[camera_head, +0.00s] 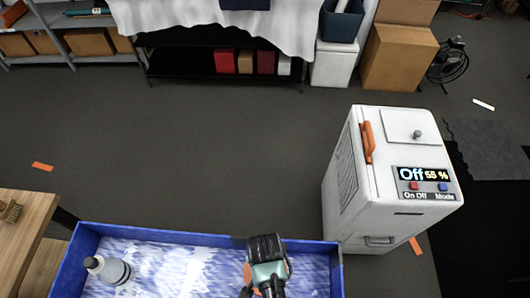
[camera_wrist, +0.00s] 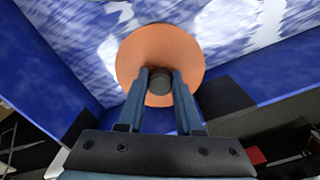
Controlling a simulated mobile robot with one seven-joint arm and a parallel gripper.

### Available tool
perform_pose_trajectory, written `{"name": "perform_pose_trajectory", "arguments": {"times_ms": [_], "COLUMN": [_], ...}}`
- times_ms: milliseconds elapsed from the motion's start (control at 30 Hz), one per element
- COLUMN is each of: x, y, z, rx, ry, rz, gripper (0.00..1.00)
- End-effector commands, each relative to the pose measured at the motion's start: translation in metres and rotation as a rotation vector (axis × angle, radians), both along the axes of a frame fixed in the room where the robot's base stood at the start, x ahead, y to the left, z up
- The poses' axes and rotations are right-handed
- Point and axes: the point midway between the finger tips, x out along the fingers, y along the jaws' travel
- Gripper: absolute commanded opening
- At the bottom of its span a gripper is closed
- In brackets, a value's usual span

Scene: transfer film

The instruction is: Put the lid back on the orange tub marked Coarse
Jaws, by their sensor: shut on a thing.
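An orange round lid (camera_wrist: 160,48) with a dark grey knob (camera_wrist: 159,84) fills the middle of the wrist view. My gripper (camera_wrist: 159,76) is shut on the knob, with one finger on each side. In the head view my gripper (camera_head: 267,280) is at the bottom, over the right part of a blue-walled tray (camera_head: 200,236). Bits of the orange lid (camera_head: 248,272) show beside it there. I cannot make out an orange tub or the marking Coarse in either view; anything under the lid is hidden.
A grey bottle (camera_head: 112,270) is at the tray's left. A wooden table (camera_head: 25,235) with a brush (camera_head: 11,211) is at far left. A white appliance (camera_head: 385,190) reading "Off" stands at right. The floor behind the tray is mostly clear. A shelf and boxes are at the back.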

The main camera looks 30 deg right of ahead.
Motion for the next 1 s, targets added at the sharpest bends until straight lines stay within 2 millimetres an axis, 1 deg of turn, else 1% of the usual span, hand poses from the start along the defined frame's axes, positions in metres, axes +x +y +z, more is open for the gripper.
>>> {"name": "perform_pose_trajectory", "arguments": {"times_ms": [933, 967, 1000], "x": [0.0006, 0.0006, 0.0005], "y": [0.0001, 0.0001, 0.0000], "z": [-0.0003, -0.0003, -0.0003], "rx": [0.000, 0.000, 0.000], "ry": [-0.001, -0.001, -0.001], "rz": [0.001, 0.001, 0.001], "gripper": [0.00, 0.36, 0.43]}}
